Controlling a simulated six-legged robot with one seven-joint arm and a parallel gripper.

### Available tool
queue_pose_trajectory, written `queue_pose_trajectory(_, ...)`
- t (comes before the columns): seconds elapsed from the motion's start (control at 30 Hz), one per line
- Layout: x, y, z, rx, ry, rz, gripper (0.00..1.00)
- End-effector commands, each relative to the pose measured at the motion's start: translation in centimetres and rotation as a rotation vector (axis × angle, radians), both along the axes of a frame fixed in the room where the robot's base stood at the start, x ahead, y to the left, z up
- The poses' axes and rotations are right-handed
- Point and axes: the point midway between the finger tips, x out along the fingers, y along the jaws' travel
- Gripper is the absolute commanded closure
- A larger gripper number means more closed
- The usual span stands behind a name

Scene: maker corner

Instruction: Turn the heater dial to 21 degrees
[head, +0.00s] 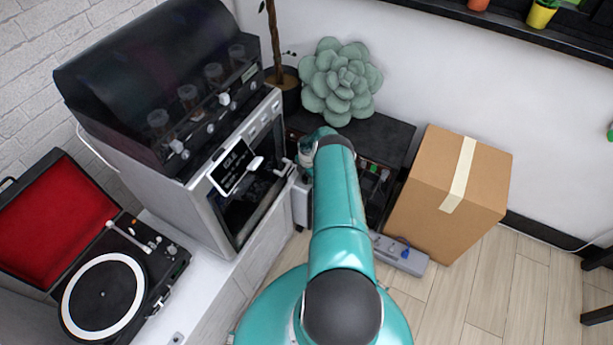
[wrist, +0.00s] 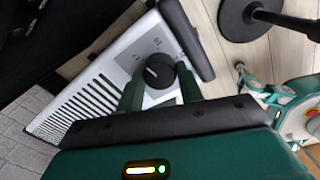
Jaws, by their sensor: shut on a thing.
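In the wrist view, the heater (wrist: 122,68) is a pale grey-white box with a row of dark vent slots. Its round black dial (wrist: 159,71) has a light pointer line and small marks around it, too small to read. My gripper (wrist: 159,84) has its two green fingers on either side of the dial, shut on it. In the head view, my teal arm reaches forward and hides the dial and most of the heater; a pale strip of the heater (head: 300,203) shows left of the arm.
A white counter with an oven (head: 225,190) and a record player (head: 105,290) stands left. A cardboard box (head: 445,195) and a grey power strip (head: 402,256) are right of my arm. A green succulent (head: 340,82) sits behind.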

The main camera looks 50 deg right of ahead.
Motion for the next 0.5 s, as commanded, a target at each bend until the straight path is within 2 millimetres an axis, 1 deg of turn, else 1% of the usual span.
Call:
queue_pose_trajectory(0.27,0.02,-0.01,0.03,0.0,0.0,-0.046,0.86)
queue_pose_trajectory(0.5,0.01,0.01,0.03,-0.001,0.0,-0.181,0.86)
